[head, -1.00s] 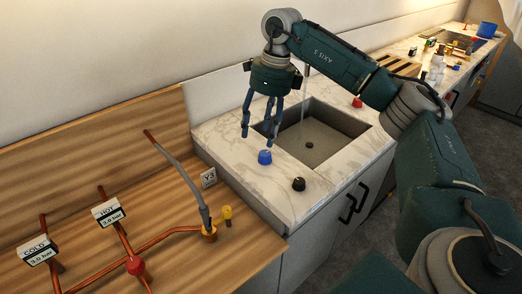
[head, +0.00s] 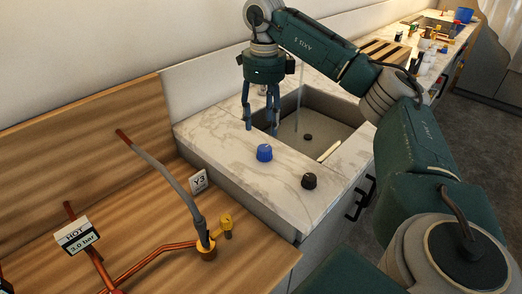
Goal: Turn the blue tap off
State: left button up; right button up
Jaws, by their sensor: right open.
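The blue tap (head: 264,153) is a round blue knob on the marble counter in front of the sink (head: 330,155). A thin stream of water (head: 298,98) falls into the sink. My right gripper (head: 262,130) points down, open and empty, just behind and above the blue tap. Its fingers hang on both sides of the knob's line, apart from it as far as I can tell. My left gripper is not in view.
A black knob (head: 309,181) stands on the counter to the right of the blue tap. The counter's front strip is otherwise clear.

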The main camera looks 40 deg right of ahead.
aim_at(265, 148)
jog(key=f, duration=0.6)
jog(key=f+p, duration=0.1)
jog(key=f, duration=0.2)
jog(key=shift+s+f, duration=0.25)
jog(key=shift+f, duration=0.1)
jog(key=c, duration=1.2)
jog(key=shift+o, duration=0.2)
